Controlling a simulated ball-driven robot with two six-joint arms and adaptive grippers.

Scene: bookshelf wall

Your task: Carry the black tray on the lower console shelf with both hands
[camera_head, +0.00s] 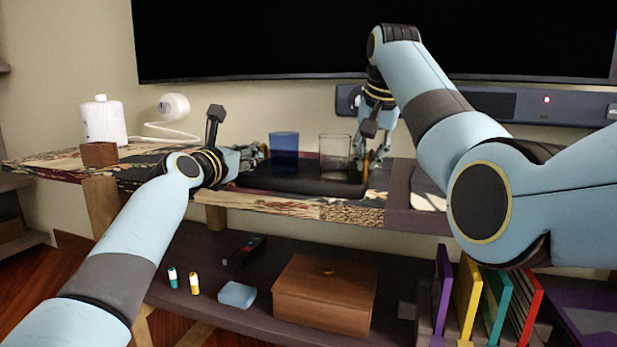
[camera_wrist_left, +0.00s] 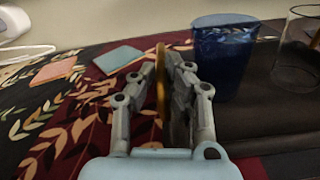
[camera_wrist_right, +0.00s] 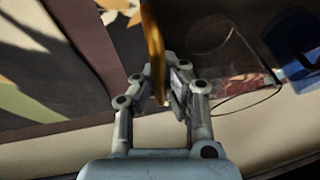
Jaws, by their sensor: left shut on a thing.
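The black tray (camera_head: 305,186) lies on the upper top of the console, with a blue cup (camera_head: 284,152) and a clear glass (camera_head: 335,154) standing on it. My left gripper (camera_head: 258,155) is shut on the tray's gold handle (camera_wrist_left: 161,82) at its left end. The blue cup (camera_wrist_left: 222,55) and clear glass (camera_wrist_left: 298,50) also show in the left wrist view. My right gripper (camera_head: 376,160) is at the right end of the tray. In the right wrist view its fingers stand apart on either side of the other gold handle (camera_wrist_right: 154,45).
A white jar (camera_head: 103,121), a brown block (camera_head: 99,154) and a white lamp (camera_head: 173,106) stand on the left. The lower shelf holds a wooden box (camera_head: 325,292), a light blue block (camera_head: 237,294) and upright books (camera_head: 468,290). A screen (camera_head: 250,40) and soundbar (camera_head: 487,102) are behind.

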